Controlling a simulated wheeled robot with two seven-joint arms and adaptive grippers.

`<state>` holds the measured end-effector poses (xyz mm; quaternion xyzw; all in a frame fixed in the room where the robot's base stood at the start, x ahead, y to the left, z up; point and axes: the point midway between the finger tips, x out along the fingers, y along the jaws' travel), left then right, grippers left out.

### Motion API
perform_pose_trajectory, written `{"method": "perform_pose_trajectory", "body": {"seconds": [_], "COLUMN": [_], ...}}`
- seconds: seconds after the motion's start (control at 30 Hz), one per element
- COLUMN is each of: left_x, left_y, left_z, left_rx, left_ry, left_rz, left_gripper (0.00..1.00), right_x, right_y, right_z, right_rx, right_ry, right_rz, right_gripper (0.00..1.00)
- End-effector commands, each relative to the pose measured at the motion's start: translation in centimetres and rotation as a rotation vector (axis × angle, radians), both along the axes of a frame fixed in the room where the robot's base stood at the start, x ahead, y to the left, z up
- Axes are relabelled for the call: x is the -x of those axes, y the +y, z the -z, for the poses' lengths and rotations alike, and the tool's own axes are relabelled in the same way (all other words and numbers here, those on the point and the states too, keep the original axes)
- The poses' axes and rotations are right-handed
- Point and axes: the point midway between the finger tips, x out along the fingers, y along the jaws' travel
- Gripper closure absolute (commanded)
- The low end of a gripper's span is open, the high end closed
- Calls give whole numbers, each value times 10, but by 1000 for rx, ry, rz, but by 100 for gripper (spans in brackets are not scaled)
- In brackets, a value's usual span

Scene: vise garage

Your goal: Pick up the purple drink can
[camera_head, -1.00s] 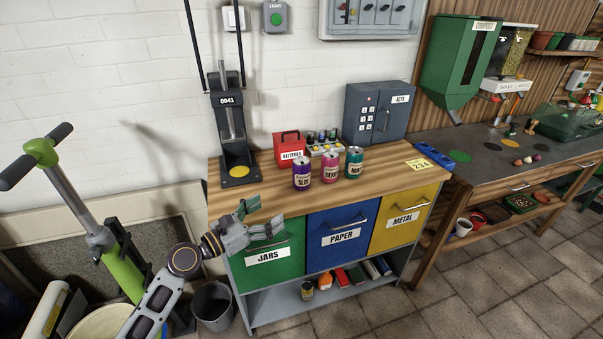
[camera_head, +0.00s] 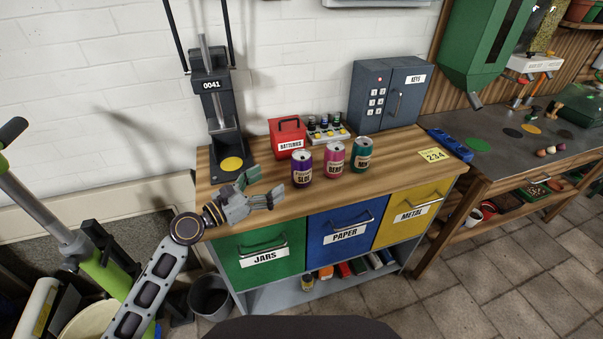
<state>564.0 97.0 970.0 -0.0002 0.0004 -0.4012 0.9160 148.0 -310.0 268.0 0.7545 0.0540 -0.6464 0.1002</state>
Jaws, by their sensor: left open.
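The purple drink can (camera_head: 302,169) stands upright on the wooden top of the cabinet (camera_head: 398,165), near its front edge. It is the leftmost of three cans; a pink can (camera_head: 333,160) and a teal can (camera_head: 362,154) stand to its right. My left gripper (camera_head: 265,187) is open and empty, to the left of the purple can, at about the height of the top. Its fingers point right toward the can, with a gap between. My right gripper is not in view.
A can press (camera_head: 218,110) with a yellow disc stands at the back left. A red batteries box (camera_head: 288,137), a small rack of batteries (camera_head: 327,130) and a grey key cabinet (camera_head: 388,93) stand behind the cans. A yellow 234 note (camera_head: 433,155) lies to the right.

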Motion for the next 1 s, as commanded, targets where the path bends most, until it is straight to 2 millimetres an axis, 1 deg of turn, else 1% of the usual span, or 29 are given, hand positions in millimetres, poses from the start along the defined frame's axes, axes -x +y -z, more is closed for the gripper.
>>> {"method": "perform_pose_trajectory", "body": {"seconds": [0.27,0.47,1.0], "left_x": [0,-6,-40], "left_y": [0,-6,-43], "left_z": [0,-1,-1], "left_rx": [0,1,1], "left_ry": [0,-1,-1], "left_rz": [0,-1,1], "left_gripper": [19,19,19], "right_x": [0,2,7], "right_y": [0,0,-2], "right_z": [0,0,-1], "right_rx": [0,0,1], "right_ry": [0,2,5], "right_rz": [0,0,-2], "right_gripper": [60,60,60]}}
